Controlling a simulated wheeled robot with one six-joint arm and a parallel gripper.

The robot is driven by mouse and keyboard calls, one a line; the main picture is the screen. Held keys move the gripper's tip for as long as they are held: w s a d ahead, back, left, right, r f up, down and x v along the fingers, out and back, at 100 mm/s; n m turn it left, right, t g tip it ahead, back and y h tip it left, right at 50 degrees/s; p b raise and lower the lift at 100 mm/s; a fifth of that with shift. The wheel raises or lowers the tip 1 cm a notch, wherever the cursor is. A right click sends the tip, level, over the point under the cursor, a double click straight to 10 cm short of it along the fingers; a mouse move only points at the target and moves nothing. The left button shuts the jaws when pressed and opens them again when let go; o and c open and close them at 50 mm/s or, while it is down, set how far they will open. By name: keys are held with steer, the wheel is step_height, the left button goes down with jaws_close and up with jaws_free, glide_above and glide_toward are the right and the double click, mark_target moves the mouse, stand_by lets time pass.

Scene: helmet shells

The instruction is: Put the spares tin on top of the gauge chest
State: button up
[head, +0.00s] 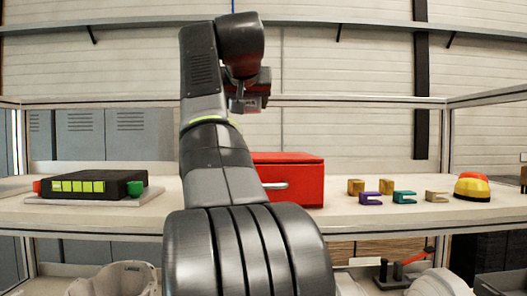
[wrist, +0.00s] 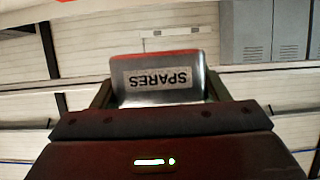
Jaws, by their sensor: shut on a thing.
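My gripper (wrist: 160,92) is shut on the spares tin (wrist: 165,92), a silver tin with a red edge and a SPARES label that reads upside down in the wrist view. In the head view the tin (head: 250,104) hangs below my wrist, raised well above the bench, and is partly hidden by my arm. The gauge chest (head: 300,172) is a red box with a silver handle on the bench. My arm covers its left part. The tin is apart from the chest, above it in the picture.
Several small coloured brackets (head: 404,197) lie right of the chest. A black device with green squares (head: 92,186) sits on the left. The bench (head: 345,217) has bare room along its front.

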steer(key=shift+f+b, duration=1.3)
steer(key=shift+f, duration=3.5)
steer(key=o, duration=1)
steer(key=shift+f, duration=0.15)
steer(key=shift+s+r, duration=0.2)
steer(key=shift+r, duration=0.05)
steer(key=b+v, duration=0.1)
steer(key=v, duration=1)
steer(key=shift+s+r, duration=0.15)
steer(key=shift+s, duration=0.15)
